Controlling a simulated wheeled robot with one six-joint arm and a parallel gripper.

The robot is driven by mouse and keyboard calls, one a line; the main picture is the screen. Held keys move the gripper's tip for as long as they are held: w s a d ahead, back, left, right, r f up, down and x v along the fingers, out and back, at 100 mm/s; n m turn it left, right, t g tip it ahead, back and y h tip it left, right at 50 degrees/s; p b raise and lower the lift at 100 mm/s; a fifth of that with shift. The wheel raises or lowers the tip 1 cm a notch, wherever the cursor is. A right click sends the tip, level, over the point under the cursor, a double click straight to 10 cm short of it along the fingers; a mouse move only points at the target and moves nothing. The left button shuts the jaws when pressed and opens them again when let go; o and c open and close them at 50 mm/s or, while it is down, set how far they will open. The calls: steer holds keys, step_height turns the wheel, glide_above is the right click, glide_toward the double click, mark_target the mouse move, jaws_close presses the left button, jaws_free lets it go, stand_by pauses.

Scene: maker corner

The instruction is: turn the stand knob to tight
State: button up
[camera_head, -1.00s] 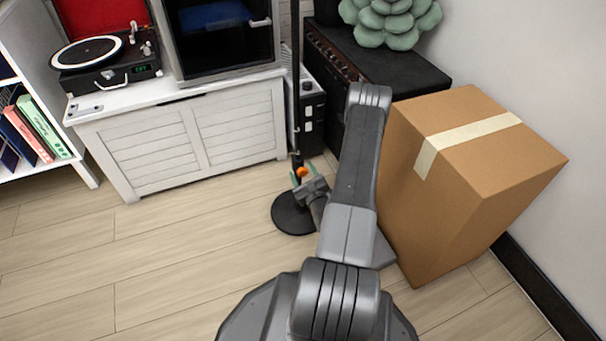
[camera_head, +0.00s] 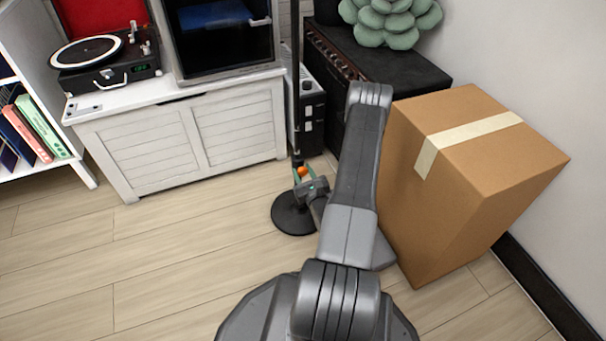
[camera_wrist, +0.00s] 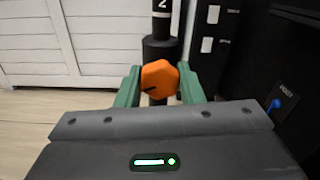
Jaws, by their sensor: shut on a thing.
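The orange stand knob (camera_wrist: 158,79) sits on the black stand pole (camera_wrist: 160,52) in the wrist view, with a dark slot mark on its left side. My gripper (camera_wrist: 160,88) has its green fingers on either side of the knob and is shut on it. In the head view the knob (camera_head: 302,171) is a small orange spot low on the pole, partly hidden by my gripper (camera_head: 304,183). The round black stand base (camera_head: 289,216) rests flat on the floor below. A white figure 2 shows on the pole above the knob.
A cardboard box (camera_head: 462,190) stands close to the right of my arm. A white cabinet (camera_head: 180,140) stands behind left of the stand, and a black amplifier (camera_head: 390,72) behind right. A blue knob (camera_wrist: 275,104) shows at right in the wrist view. Floor at left is clear.

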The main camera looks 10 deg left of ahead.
steer(key=m+b, duration=0.1)
steer(key=m, duration=0.3)
steer(key=shift+m, duration=0.4)
stand_by(0.4)
steer(key=o, duration=1)
steer(key=p+v, duration=0.3)
steer(key=v, duration=1)
steer(key=shift+s+d+p, duration=0.25)
steer(key=shift+s+p, duration=0.05)
steer(key=shift+p, duration=0.05)
